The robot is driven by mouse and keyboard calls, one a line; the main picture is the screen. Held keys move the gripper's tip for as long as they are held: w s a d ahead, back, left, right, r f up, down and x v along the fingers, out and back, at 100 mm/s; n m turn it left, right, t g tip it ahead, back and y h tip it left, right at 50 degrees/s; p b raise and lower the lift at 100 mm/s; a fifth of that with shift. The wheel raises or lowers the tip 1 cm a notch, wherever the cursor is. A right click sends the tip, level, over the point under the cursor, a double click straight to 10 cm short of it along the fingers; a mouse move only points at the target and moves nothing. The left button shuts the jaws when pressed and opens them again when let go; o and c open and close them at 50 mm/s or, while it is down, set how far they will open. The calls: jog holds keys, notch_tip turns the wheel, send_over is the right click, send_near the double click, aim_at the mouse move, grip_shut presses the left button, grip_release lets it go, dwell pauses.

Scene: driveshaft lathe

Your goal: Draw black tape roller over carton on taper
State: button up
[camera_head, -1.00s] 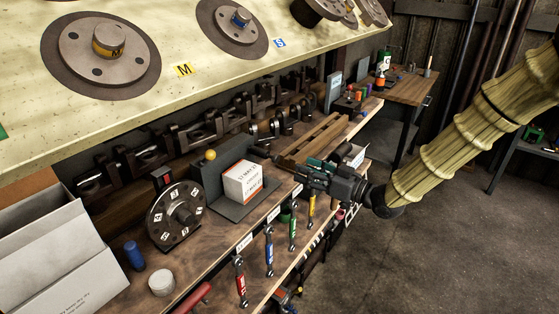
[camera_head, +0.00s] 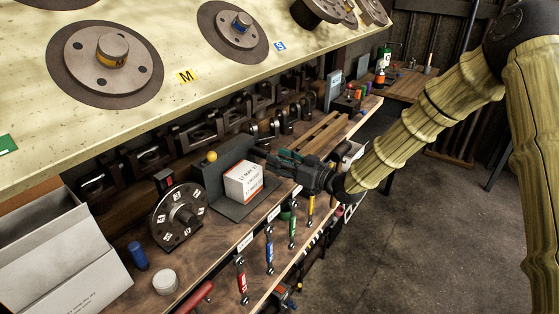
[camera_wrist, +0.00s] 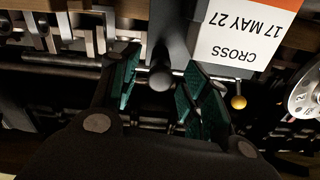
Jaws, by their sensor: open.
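The carton (camera_head: 244,182) is a white box with an orange band, sitting on the dark grey taper (camera_head: 228,207), an angled plate on the bench. Its printed face shows in the wrist view (camera_wrist: 238,45). A black round knob (camera_wrist: 161,79), apparently the black tape roller's handle, shows in the wrist view beside the taper; the roller itself is hidden or too dark to make out. My gripper (camera_head: 276,162) is open at the carton's right, its green-padded fingers (camera_wrist: 160,95) on either side of the knob's line. I cannot tell whether they touch it.
A yellow knob (camera_head: 211,157) stands at the taper's left end. A numbered dial (camera_head: 177,215) is left of it. Black clamps (camera_head: 205,135) line the back.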

grip_shut()
jog(key=shift+s, duration=0.1)
jog(key=s+a+b, duration=0.3)
jog(key=s+a, duration=0.6)
jog(key=s, duration=0.3)
jog(key=shift+b, duration=0.4)
grip_release()
jog(key=shift+s+d, duration=0.1)
jog(key=v, duration=1.2)
